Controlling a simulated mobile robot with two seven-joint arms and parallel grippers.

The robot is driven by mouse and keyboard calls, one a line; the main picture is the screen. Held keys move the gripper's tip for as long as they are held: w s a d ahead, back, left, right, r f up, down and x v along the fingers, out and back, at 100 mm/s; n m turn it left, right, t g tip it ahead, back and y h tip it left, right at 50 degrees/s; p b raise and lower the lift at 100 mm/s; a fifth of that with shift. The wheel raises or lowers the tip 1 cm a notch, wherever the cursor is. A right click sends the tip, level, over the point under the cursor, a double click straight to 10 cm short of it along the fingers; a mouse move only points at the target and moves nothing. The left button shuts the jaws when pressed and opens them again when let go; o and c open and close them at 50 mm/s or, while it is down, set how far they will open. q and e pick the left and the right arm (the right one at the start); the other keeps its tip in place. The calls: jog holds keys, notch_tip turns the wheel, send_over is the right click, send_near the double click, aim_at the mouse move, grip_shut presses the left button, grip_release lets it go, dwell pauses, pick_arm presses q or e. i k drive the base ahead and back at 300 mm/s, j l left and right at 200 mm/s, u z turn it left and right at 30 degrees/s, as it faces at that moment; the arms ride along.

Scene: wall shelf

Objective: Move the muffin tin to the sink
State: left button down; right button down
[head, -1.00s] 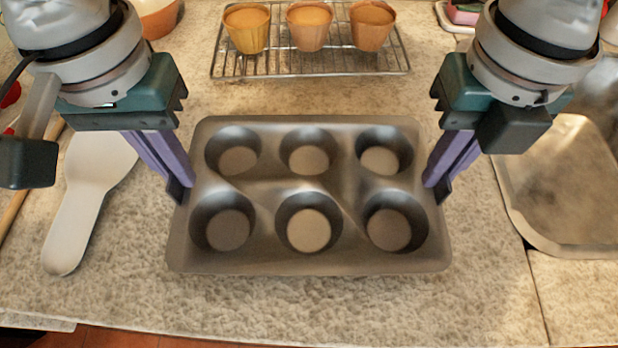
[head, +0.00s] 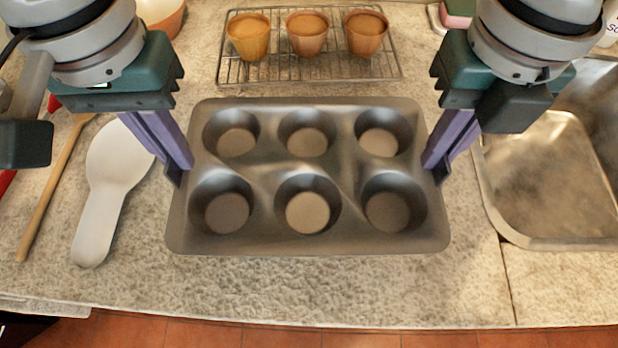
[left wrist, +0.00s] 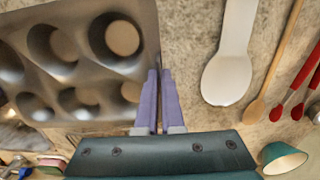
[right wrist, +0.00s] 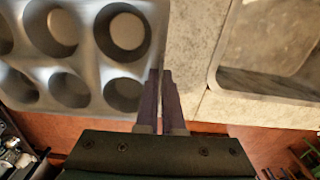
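The grey metal muffin tin (head: 262,238) has several empty cups and looks level in the head view, above the counter. My left gripper (head: 181,172) is shut on its left rim, and my right gripper (head: 434,170) is shut on its right rim. The rim also shows between the close-set fingers in the left wrist view (left wrist: 157,75) and the right wrist view (right wrist: 160,75). The metal sink (head: 550,170) is at the right of the head view, set into the counter beyond my right gripper. The sink is empty where visible; its right side is cut off.
A wire cooling rack (head: 385,72) with three filled cups stands behind the tin. A white spoon rest (head: 108,195) and a wooden spoon (head: 50,190) lie to the left. The stone counter (head: 330,290) is bare in front of the tin and between it and the sink.

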aim_at(527, 175)
jog(key=i+l+z, duration=0.1)
jog(key=l+z, duration=0.15)
jog(key=i+l+z, duration=0.25)
jog(key=l, duration=0.2)
jog(key=i+l+z, duration=0.1)
jog(key=l+z, duration=0.15)
jog(key=i+l+u, duration=0.1)
jog(key=l+u, duration=0.65)
jog(key=l, duration=0.2)
jog(key=l+u, duration=0.4)
jog(key=l, duration=0.15)
